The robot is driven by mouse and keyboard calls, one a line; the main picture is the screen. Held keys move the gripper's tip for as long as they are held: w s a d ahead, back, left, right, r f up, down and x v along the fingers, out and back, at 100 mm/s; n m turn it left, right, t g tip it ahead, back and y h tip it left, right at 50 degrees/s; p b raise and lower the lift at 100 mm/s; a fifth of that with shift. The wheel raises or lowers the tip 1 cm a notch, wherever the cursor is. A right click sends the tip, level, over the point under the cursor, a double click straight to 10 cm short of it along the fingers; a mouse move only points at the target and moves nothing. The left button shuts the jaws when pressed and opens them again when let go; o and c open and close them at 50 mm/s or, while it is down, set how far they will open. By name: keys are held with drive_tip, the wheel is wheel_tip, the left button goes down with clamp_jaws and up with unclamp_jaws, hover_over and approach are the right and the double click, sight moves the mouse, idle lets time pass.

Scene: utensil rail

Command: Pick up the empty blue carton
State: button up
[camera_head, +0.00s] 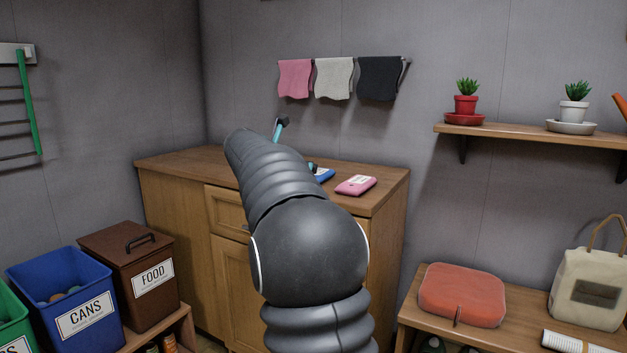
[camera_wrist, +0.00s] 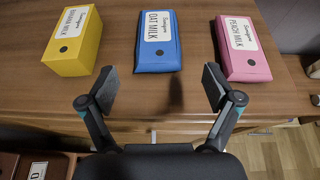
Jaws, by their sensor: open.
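The blue carton (camera_wrist: 158,52), labelled OAT MILK, lies on the wooden cabinet top, between the yellow and pink cartons in the wrist view. A part of it also shows beyond my arm in the head view (camera_head: 325,175). My gripper (camera_wrist: 160,88) is open and empty. In the wrist view its two fingers are spread on either side of the blue carton's near end, with the carton in line with the gap and not between the pads. Whether the carton is empty cannot be seen.
A yellow banana milk carton (camera_wrist: 74,42) lies to the left and a pink peach milk carton (camera_wrist: 243,47) close to the right. The cabinet's front edge (camera_wrist: 40,112) runs below the fingers. Cloths (camera_head: 333,78) hang on a rail above the cabinet.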

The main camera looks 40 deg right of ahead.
drive_tip(key=x, duration=0.7)
drive_tip(key=shift+s, duration=0.1)
drive_tip(key=shift+w+x, duration=0.2)
drive_tip(key=shift+x, duration=2.6)
drive_tip(key=shift+a+f, duration=0.2)
drive_tip(key=c, duration=0.9)
